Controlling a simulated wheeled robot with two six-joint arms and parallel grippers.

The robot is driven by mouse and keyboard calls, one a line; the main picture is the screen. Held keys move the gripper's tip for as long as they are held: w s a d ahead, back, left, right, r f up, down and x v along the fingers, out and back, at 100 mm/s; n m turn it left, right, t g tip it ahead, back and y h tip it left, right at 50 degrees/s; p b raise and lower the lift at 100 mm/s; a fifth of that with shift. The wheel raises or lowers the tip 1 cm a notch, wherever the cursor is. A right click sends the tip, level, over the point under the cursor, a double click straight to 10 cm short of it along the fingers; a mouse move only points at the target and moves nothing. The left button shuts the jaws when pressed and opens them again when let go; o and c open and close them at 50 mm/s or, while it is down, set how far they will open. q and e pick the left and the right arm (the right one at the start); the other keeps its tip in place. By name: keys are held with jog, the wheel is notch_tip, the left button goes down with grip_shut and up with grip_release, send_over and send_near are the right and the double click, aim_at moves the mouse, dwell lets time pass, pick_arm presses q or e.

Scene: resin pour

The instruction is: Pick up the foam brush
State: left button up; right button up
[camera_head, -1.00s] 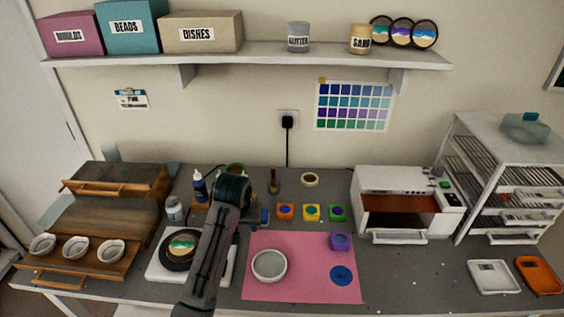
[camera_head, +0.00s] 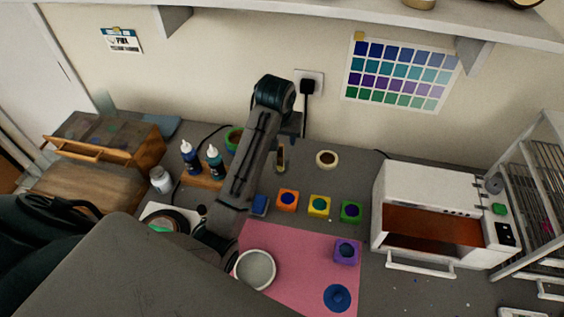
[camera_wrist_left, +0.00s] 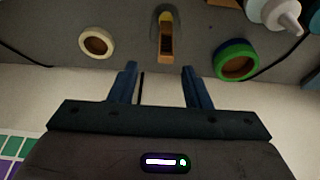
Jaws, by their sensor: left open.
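The foam brush (camera_head: 281,157), small with a brown and yellowish body, is on the grey worktop near the wall, behind the coloured cups. In the left wrist view the brush (camera_wrist_left: 166,38) lies beyond the fingertips, roughly in line with the gap between them. My left gripper (camera_wrist_left: 160,70) is open and empty, with its two blue fingers apart. In the head view the left arm reaches up over the worktop, and its gripper (camera_head: 300,126) is partly hidden near the wall outlet, above the brush. My right gripper is not in view.
A cream ring of tape (camera_head: 327,159) and a green roll (camera_head: 234,139) flank the brush. Dropper bottles (camera_head: 190,160) stand to the left. Coloured cups (camera_head: 319,205) stand in front, with a pink mat (camera_head: 300,255) nearer. A white oven (camera_head: 430,205) is at right.

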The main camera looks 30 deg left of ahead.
aim_at(281, 148)
pick_arm(q)
jog(key=p+x, duration=0.1)
jog(key=x, duration=0.1)
jog(key=shift+w+a+f, duration=0.1)
jog(key=shift+w+f, duration=0.05)
jog(key=shift+f, duration=0.2)
jog(key=p+x, duration=0.3)
jog(key=x, duration=0.1)
jog(key=shift+a, duration=0.35)
jog(key=shift+f, duration=0.6)
grip_shut()
